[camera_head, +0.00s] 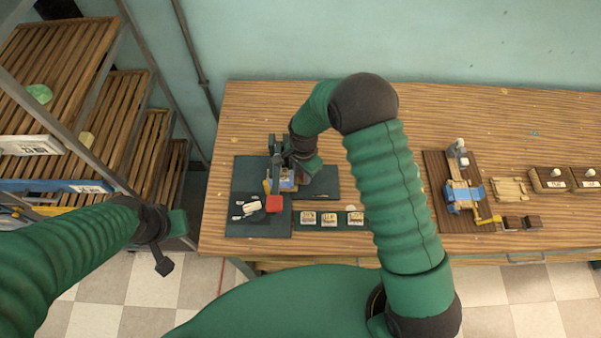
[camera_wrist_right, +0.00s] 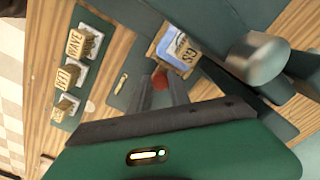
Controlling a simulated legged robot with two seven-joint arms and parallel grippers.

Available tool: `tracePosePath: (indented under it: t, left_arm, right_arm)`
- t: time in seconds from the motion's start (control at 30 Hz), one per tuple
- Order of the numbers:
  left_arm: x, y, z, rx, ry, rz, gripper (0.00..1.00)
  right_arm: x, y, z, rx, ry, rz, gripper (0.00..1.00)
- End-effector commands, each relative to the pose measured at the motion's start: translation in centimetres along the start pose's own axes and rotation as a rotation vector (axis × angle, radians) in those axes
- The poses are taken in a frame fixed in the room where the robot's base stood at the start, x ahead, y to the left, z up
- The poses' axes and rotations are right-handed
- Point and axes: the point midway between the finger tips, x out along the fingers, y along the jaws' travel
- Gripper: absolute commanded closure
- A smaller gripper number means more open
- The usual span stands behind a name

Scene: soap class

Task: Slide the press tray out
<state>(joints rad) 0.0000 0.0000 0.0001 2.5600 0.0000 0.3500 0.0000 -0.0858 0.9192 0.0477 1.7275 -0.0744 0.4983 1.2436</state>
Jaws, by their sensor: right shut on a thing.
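The press (camera_head: 275,160) stands on a dark base toward the left of the table, and its round metal part (camera_wrist_right: 258,55) shows in the wrist view. The press tray (camera_head: 287,181) lies at it and bears a blue-and-cream piece; the tray also shows in the wrist view (camera_wrist_right: 182,46). A red knob (camera_wrist_right: 160,80) is at the tray's near side. My right gripper (camera_head: 302,176) is shut on this knob; its fingers partly hide it. My left gripper (camera_head: 170,243) hangs empty off the table's left front edge; its opening is unclear.
A red block (camera_head: 274,204) and white pieces (camera_head: 251,207) lie in front of the press. Three stamped soaps (camera_head: 329,218) sit on a green strip. A brown board (camera_head: 450,205) with blue and yellow parts is farther right. A slatted rack (camera_head: 120,110) stands left.

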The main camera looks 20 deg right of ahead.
Motion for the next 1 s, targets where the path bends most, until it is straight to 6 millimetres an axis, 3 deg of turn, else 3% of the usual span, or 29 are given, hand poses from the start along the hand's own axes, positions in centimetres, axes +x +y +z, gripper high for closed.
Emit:
tracePosePath:
  t: [0.2,0.4,0.83,0.87,0.9,1.0]
  left_arm:
    - [-0.6,0.0,-0.1,0.0,0.0,0.0,1.0]
    - [-0.8,0.0,-0.2,0.0,0.0,0.0,1.0]
    - [-0.8,0.0,-0.2,0.0,0.0,0.0,1.0]
    - [-0.8,0.0,-0.2,0.0,0.0,0.0,1.0]
    - [-0.8,0.0,-0.2,0.0,0.0,0.0,1.0]
    - [-0.8,0.0,-0.2,0.0,0.0,0.0,1.0]
  right_arm:
    - [-0.6,3.6,-4.7,0.011,0.013,-0.012,1.0]
    - [-0.5,6.8,-8.0,0.007,0.014,-0.013,1.0]
    - [-0.5,8.0,-9.1,0.005,0.017,-0.013,1.0]
    - [-0.5,8.0,-9.1,0.005,0.017,-0.013,0.74]
    - [-0.5,8.0,-9.1,0.005,0.015,-0.013,0.69]
    - [-0.3,8.1,-8.9,0.004,0.011,-0.01,0.68]
